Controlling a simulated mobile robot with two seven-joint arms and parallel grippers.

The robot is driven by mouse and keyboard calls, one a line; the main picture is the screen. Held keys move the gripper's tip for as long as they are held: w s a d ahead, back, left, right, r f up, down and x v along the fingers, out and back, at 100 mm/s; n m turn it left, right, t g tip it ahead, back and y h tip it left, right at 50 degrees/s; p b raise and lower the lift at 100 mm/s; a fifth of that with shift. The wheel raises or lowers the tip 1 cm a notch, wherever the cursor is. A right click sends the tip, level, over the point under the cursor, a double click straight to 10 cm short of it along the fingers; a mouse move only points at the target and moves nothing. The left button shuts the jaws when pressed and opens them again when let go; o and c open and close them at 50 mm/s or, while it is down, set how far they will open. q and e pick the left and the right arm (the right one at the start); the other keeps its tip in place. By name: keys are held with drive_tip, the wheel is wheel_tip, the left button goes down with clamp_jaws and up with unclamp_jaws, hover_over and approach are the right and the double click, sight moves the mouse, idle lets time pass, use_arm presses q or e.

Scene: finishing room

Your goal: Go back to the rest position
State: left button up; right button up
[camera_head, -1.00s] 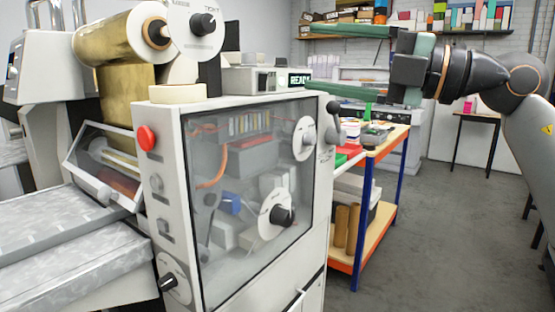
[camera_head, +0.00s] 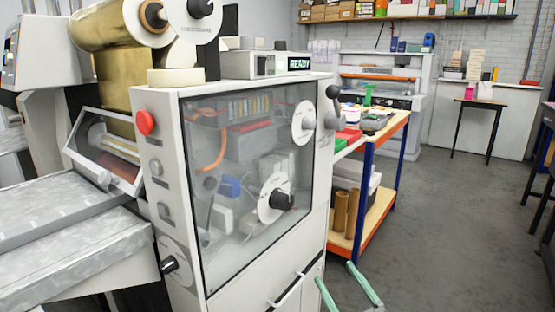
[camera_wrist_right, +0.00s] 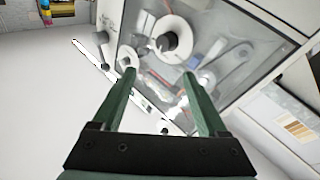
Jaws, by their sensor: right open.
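My right gripper (camera_head: 345,284) shows at the bottom of the head view, only its two green fingers rising from the lower edge. The fingers are apart with nothing between them. The right wrist view also shows the open green fingers (camera_wrist_right: 155,105), with the machine's glass front beyond them. In the head view the gripper is low, just right of the machine cabinet (camera_head: 320,200); I cannot tell whether it touches the cabinet. My left gripper is not in view.
The machine has a red button (camera_head: 145,122), a glass front (camera_head: 245,190), a gold foil roll (camera_head: 115,25) and a lever (camera_head: 333,105). A workbench trolley (camera_head: 372,215) with blue legs stands behind it. Grey floor (camera_head: 440,220) is open at the right. A small table (camera_head: 478,106) stands at the back.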

drive_tip(key=s+d+f+m+g+h, duration=0.1)
drive_tip(key=s+f+m+g+h, duration=0.15)
drive_tip(key=s+f, duration=0.45)
drive_tip(key=s+d+f+m+g+h, duration=0.1)
drive_tip(key=s+f+g, duration=0.2)
drive_tip(key=f, duration=0.8)
drive_tip(key=s+f+m+g, duration=0.1)
drive_tip(key=s+f+g, duration=0.4)
drive_tip(key=s+f, duration=0.75)
use_arm(q)
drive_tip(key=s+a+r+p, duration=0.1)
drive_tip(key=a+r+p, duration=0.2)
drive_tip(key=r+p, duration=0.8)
drive_tip(key=p, duration=0.3)
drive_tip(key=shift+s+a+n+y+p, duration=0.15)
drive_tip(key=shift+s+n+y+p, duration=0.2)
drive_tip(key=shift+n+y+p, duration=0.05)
use_arm(e)
wheel_tip(320, 180, up, 13)
drive_tip(key=s+d+h, duration=0.1)
drive_tip(key=s+d, duration=0.1)
drive_tip(key=shift+s+d+m+t, duration=0.3)
drive_tip(key=shift+m+t, duration=0.05)
drive_tip(key=shift+m, duration=0.1)
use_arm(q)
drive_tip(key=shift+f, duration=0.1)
use_arm(e)
drive_tip(key=shift+h, duration=0.25)
